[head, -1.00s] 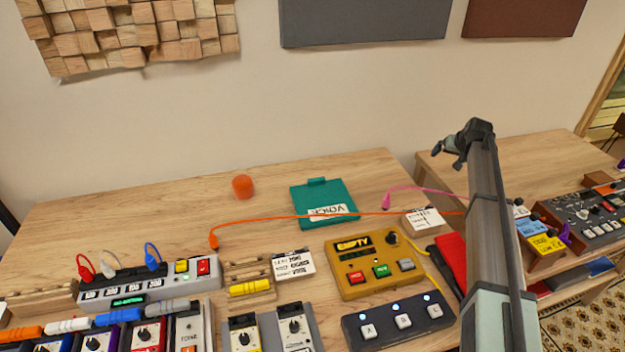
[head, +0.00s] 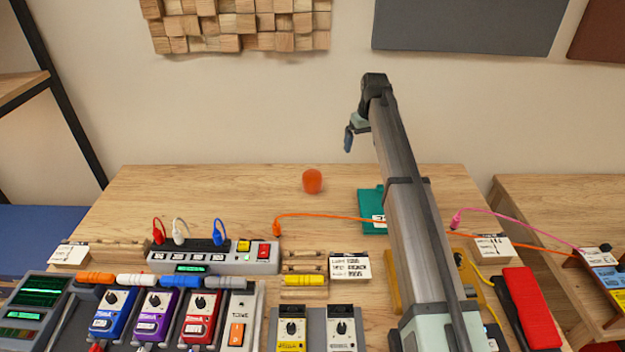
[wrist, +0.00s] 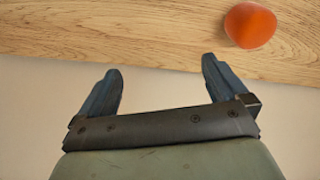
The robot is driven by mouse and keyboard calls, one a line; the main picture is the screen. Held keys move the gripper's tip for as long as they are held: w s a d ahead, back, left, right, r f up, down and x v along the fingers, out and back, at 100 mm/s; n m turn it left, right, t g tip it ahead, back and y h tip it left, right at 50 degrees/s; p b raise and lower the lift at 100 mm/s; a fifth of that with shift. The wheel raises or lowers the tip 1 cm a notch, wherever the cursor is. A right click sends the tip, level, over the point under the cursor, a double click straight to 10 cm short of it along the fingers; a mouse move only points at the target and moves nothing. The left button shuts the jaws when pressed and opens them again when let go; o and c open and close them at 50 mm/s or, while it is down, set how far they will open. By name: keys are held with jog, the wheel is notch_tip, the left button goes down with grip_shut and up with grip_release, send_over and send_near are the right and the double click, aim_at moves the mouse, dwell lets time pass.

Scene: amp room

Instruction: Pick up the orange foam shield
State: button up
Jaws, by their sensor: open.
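The orange foam shield (head: 312,181) is a small rounded orange piece standing on the wooden table near its back edge. My gripper (head: 349,138) is up in front of the wall, above and to the right of the shield, apart from it. In the wrist view the gripper (wrist: 160,82) shows two dark fingers spread wide with nothing between them. The orange foam shield (wrist: 250,25) lies beyond the right finger there, near the top edge of the picture.
An orange cable (head: 340,217) runs across the table in front of the shield. A teal case (head: 370,212) is partly hidden behind my arm. A power strip (head: 210,262) and several pedals (head: 155,312) fill the front. Bare wood (head: 200,195) lies left of the shield.

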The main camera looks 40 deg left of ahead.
aim_at(312, 173)
jog(key=s+a+r+n+h, duration=0.1)
jog(key=s+a+r+n, duration=0.2)
jog(key=s+a, duration=0.8)
jog(key=shift+g, duration=0.3)
jog(key=s+f, duration=0.1)
jog(key=f, duration=0.3)
jog(key=d+f, duration=0.1)
jog(key=f, duration=0.4)
jog(key=s+f, duration=0.1)
jog(key=f, duration=0.3)
jog(key=shift+s+d+f, duration=0.25)
jog(key=shift+s+d, duration=0.05)
jog(key=shift+d, duration=0.05)
jog(key=c, duration=1.1)
